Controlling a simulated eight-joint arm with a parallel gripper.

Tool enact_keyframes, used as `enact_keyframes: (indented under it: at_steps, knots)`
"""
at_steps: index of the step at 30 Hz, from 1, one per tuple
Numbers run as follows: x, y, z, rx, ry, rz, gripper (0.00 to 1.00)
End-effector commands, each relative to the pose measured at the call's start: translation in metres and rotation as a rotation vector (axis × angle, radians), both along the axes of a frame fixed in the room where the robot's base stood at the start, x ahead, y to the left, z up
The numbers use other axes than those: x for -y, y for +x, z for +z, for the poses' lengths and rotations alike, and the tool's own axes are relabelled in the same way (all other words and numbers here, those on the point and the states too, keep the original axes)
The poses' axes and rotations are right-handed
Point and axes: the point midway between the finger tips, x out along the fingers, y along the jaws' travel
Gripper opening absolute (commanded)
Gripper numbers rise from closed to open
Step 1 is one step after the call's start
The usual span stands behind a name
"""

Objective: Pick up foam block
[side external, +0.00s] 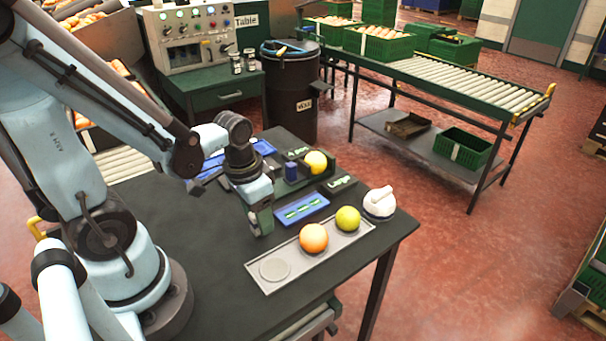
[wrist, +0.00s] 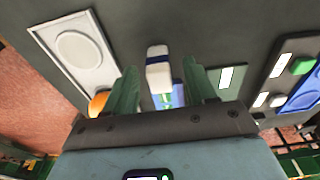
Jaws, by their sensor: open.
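A small white block with a dark blue band, which looks like the foam block (wrist: 158,72), lies on the dark table in the wrist view. It appears between the two green fingers of my gripper (wrist: 159,66), with a visible gap on each side. My gripper is open and points down at the table in the side view (side external: 262,220). I cannot make out the block in the side view; the gripper seems to hide it. How far the fingertips are above the table is hard to tell.
A pale tray (side external: 268,291) with round recesses holds an orange fruit (side external: 313,238) and a yellow-green fruit (side external: 347,219). A blue holder (side external: 302,208) lies beside my gripper. A white rounded object (side external: 379,204) stands near the right edge. The table's front area is clear.

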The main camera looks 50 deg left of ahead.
Motion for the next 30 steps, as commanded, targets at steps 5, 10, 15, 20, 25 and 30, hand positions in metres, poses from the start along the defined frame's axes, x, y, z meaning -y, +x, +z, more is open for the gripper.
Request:
enact_keyframes:
  at_steps: [5, 10, 15, 20, 25, 30]
  knots:
    - [0.0002, -0.0002, -0.0015, 0.000, 0.000, 0.000, 0.55]
    - [0.0002, -0.0001, -0.0013, 0.000, 0.000, 0.000, 0.48]
    - [0.0001, -0.0002, -0.0012, 0.000, 0.000, 0.000, 0.22]
    - [0.0001, -0.0002, -0.0012, 0.000, 0.000, 0.000, 0.00]
    - [0.0001, -0.0001, -0.0012, 0.000, 0.000, 0.000, 0.00]
    - [0.0001, 0.0002, 0.0004, 0.000, 0.000, 0.000, 0.00]
